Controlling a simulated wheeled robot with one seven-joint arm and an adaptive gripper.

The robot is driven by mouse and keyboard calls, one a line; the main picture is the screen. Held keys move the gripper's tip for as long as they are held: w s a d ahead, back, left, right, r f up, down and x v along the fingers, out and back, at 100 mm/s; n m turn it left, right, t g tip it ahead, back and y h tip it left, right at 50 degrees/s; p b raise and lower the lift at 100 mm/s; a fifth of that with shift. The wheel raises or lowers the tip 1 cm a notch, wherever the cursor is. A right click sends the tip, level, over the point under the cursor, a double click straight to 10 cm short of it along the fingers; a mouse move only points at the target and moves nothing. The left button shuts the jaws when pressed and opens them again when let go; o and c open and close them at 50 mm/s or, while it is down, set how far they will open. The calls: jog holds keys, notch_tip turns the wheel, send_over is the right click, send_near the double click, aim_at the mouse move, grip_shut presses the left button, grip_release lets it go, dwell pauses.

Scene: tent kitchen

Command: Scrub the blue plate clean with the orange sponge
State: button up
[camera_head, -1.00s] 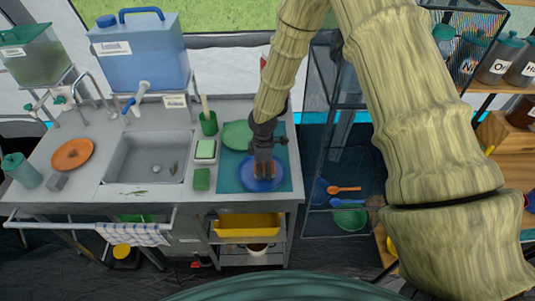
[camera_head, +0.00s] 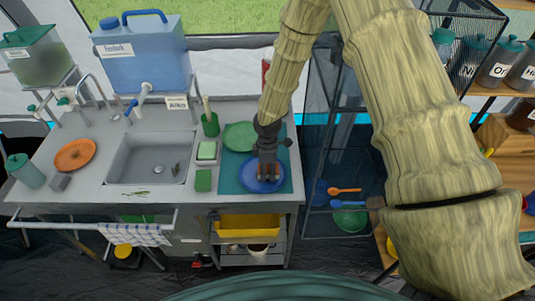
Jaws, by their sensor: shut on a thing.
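The blue plate (camera_head: 251,184) lies on a teal mat (camera_head: 229,171) at the right end of the counter. My gripper (camera_head: 267,179) points down over the plate, a little right of its middle. It is shut on the orange sponge (camera_head: 261,174), of which only a small part shows between and behind the fingers. The sponge appears to be on the plate, but contact is hard to tell at this size. Any dirt on the plate is too small to make out.
A green plate (camera_head: 238,136) lies behind on the mat. A green sponge (camera_head: 203,181), a soap dish (camera_head: 206,152) and a green cup (camera_head: 210,124) stand left of it. The sink (camera_head: 145,158) and an orange plate (camera_head: 75,155) are further left. A mesh rack (camera_head: 335,150) stands right.

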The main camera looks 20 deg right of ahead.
notch_tip(320, 180, up, 2)
jog(key=shift+w+a+r, duration=0.1)
jog(key=shift+r, duration=0.15)
jog(key=shift+a+r+p, duration=0.1)
jog(key=shift+r+p, duration=1.95)
jog(key=shift+r, duration=0.75)
